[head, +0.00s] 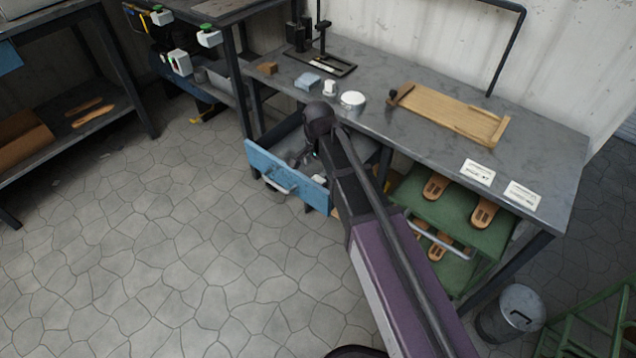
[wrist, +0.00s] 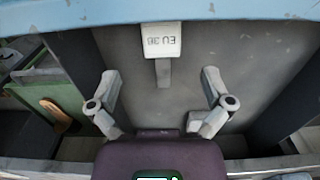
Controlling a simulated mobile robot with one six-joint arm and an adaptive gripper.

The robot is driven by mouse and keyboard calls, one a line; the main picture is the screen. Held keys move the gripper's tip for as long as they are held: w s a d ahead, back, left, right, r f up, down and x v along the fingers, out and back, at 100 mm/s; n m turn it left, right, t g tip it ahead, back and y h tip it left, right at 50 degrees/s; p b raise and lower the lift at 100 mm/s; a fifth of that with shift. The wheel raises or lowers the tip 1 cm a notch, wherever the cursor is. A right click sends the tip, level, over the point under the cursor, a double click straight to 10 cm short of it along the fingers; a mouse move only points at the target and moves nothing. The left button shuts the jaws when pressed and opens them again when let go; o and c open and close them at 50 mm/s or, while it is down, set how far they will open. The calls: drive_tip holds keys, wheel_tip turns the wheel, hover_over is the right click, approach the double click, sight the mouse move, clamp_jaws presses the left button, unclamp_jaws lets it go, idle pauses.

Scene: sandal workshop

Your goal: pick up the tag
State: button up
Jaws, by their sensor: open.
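A white tag (wrist: 161,40) with upside-down print that reads "EU 38" shows in the wrist view, with a short grey stem below it. It is inside an open drawer, close to the drawer's blue front (wrist: 160,12). My gripper (wrist: 160,78) is open and empty, its two fingers spread wide to either side below the tag in the picture, not touching it. In the head view my gripper (head: 303,157) is over the pulled-out drawer (head: 262,160).
The workbench (head: 420,125) stands over the drawer, with a wooden board (head: 450,112), two white cards (head: 478,172) and small items on top. Green shelves (head: 420,205) with sandals are to the drawer's right. A metal bin (head: 512,312) stands further right. The floor at left is clear.

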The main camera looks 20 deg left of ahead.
sight(317, 180)
drive_tip(key=shift+f, duration=0.1)
drive_tip(key=shift+a+f+b, duration=0.15)
drive_tip(key=shift+f+b, duration=2.4)
drive_tip(key=shift+b, duration=0.05)
drive_tip(key=c, duration=1.1)
